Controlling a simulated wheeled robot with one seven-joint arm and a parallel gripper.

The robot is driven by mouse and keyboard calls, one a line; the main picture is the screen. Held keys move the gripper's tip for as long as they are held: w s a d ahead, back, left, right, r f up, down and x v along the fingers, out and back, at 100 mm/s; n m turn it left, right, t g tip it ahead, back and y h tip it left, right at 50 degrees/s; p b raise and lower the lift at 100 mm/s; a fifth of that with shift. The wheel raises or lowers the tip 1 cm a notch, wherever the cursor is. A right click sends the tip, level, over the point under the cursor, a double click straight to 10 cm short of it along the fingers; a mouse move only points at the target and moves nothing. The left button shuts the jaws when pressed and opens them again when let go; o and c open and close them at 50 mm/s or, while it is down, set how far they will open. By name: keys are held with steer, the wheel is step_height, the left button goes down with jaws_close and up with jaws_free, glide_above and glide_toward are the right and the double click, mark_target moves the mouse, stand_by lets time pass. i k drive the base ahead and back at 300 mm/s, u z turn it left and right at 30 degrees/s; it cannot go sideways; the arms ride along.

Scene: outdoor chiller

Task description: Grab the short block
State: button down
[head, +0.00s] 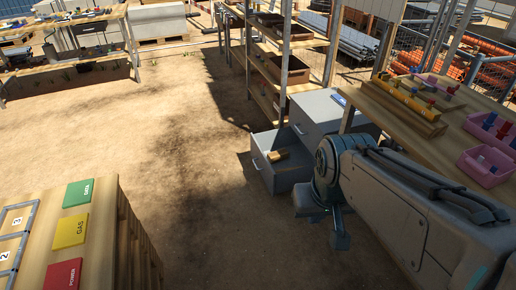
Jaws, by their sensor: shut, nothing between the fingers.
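An open grey drawer (258,172) juts out of the grey cabinet (322,112) in the middle right. A small tan block (277,156) lies inside the drawer; it is the likely short block, though its exact shape is too small to tell. My gripper (338,236) hangs low in front of the drawer, to the right of the block and nearer to me. It is shut and empty, apart from the block. My arm hides part of the cabinet and the drawer's right side.
A wooden table (455,145) on the right carries a long yellow piece (405,99) and pink bins (487,166). A shelf rack (262,60) stands behind the cabinet. A wooden crate (105,235) with coloured signs is at the lower left. The sandy ground between is clear.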

mark_target(279, 156)
steer(key=u, duration=0.15)
steer(key=i, duration=0.35)
steer(key=u, duration=0.65)
steer(key=i, duration=2.7)
steer(key=z, duration=1.65)
steer(key=i, duration=0.6)
steer(key=z, duration=0.55)
